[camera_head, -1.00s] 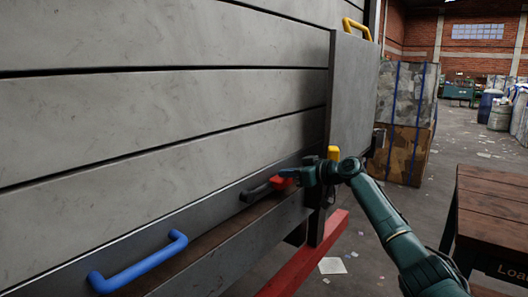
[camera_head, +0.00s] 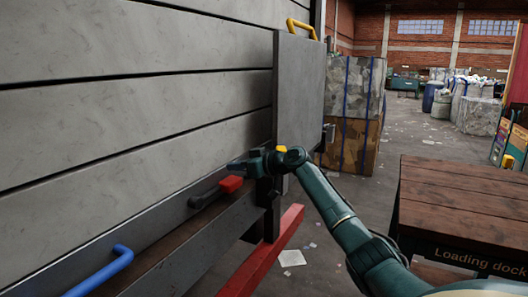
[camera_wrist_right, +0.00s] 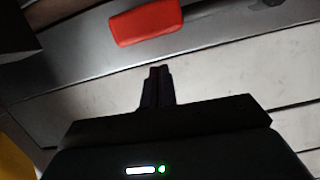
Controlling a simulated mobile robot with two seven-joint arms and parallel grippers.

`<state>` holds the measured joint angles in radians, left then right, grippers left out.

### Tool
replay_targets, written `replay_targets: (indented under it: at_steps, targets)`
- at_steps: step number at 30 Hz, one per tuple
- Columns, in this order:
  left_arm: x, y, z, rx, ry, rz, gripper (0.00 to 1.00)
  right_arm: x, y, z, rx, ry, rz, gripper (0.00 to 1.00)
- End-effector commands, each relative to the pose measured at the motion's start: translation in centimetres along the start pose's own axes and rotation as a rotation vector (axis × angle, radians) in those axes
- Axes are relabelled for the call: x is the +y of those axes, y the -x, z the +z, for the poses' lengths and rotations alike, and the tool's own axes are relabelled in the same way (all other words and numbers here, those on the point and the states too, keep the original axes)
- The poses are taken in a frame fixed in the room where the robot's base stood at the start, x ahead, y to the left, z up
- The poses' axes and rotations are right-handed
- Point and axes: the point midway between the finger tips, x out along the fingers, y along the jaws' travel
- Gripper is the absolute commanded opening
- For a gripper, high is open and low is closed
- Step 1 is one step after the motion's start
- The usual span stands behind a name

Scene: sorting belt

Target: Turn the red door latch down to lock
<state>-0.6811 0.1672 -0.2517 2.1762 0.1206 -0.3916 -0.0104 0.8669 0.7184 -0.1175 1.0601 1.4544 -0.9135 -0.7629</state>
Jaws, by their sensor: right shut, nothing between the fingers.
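The red door latch (camera_head: 231,184) is a red grip on a dark lever, low on the grey panelled door, lying nearly along the dark lower rail. In the right wrist view the red grip (camera_wrist_right: 146,21) is at the top, beyond the fingertips. My right gripper (camera_head: 236,165) is shut and empty. It is just above the red grip in the head view; a gap shows between them in the right wrist view (camera_wrist_right: 158,70). My left gripper is not in view.
A blue handle (camera_head: 100,272) is at lower left on the rail. A yellow handle (camera_head: 302,29) tops the grey panel (camera_head: 300,95). A red beam (camera_head: 265,255) runs below. A wooden table (camera_head: 465,205) stands at right, with open floor behind.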

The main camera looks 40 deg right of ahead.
Motion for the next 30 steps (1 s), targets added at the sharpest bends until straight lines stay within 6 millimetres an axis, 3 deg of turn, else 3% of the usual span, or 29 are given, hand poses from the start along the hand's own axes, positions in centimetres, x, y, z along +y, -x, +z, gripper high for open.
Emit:
replay_targets:
  at_steps: [1, 3, 9, 15, 30]
  targets:
    - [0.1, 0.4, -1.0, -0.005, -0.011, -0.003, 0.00, -0.5, 0.0, -1.7, 0.003, 0.001, -0.001, 0.00]
    - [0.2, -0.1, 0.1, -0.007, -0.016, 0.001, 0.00, -0.3, 1.4, -0.7, 0.001, 0.004, 0.005, 0.00]
    - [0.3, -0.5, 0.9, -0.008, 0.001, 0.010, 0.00, -0.4, 6.0, -0.7, 0.002, 0.004, 0.004, 0.00]
    - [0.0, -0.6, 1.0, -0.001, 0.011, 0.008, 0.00, -0.5, 8.9, -0.9, 0.002, 0.001, 0.003, 0.00]
    - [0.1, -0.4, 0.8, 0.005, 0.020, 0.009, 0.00, -0.5, 9.9, -1.1, 0.005, 0.001, 0.001, 0.00]
